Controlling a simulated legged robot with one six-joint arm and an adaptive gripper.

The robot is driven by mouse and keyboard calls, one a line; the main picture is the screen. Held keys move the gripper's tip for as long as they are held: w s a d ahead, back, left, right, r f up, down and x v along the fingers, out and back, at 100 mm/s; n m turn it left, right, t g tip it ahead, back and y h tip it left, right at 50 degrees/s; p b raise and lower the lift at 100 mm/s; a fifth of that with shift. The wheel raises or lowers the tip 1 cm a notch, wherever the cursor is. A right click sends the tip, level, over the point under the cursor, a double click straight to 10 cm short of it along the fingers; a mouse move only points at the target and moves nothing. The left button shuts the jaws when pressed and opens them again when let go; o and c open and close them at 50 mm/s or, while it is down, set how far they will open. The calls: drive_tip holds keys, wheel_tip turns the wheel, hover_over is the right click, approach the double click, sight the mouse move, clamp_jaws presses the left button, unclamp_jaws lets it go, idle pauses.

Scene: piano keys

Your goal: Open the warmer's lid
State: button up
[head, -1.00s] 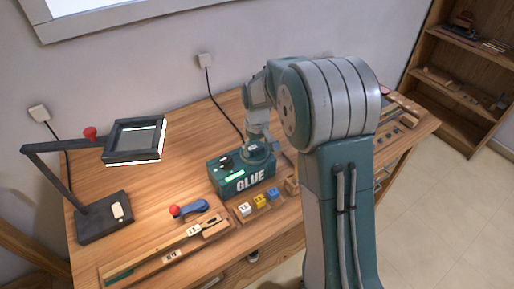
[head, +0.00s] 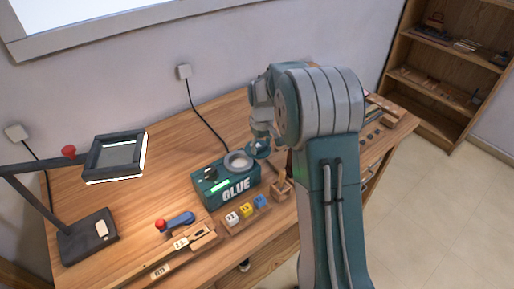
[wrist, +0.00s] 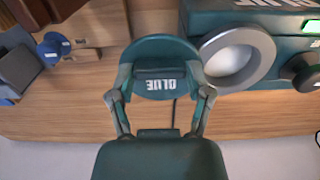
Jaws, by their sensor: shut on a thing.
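The warmer (head: 228,193) is a teal box marked GLUE, with a green display and a dark knob, on the wooden desk. Its round opening (head: 238,162) with a grey rim is uncovered; it also shows in the wrist view (wrist: 238,56). The round teal lid (wrist: 165,52) is beside that opening, to its left in the wrist view. My gripper (wrist: 161,84) is shut on the lid, one finger on each side of its raised handle. In the head view the lid (head: 259,149) is at the opening's right, by my arm. I cannot tell whether a hinge joins it to the warmer.
White, yellow (head: 246,210) and blue cubes stand before the warmer. A small wooden holder (head: 281,190) is at its right. A blue-handled tool with a red knob (head: 175,222) lies at front left. A black lamp (head: 88,236) stands far left. The desk behind the warmer is mostly clear.

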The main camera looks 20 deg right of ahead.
sight(261, 147)
drive_tip(key=o, duration=1.3)
drive_tip(key=shift+s+f, duration=0.1)
drive_tip(key=shift+f, duration=0.15)
drive_tip(key=shift+o, duration=0.2)
drive_tip(key=shift+r, duration=0.1)
drive_tip(key=shift+r, duration=0.1)
wheel_tip(261, 147, up, 12)
drive_tip(key=shift+a, duration=0.1)
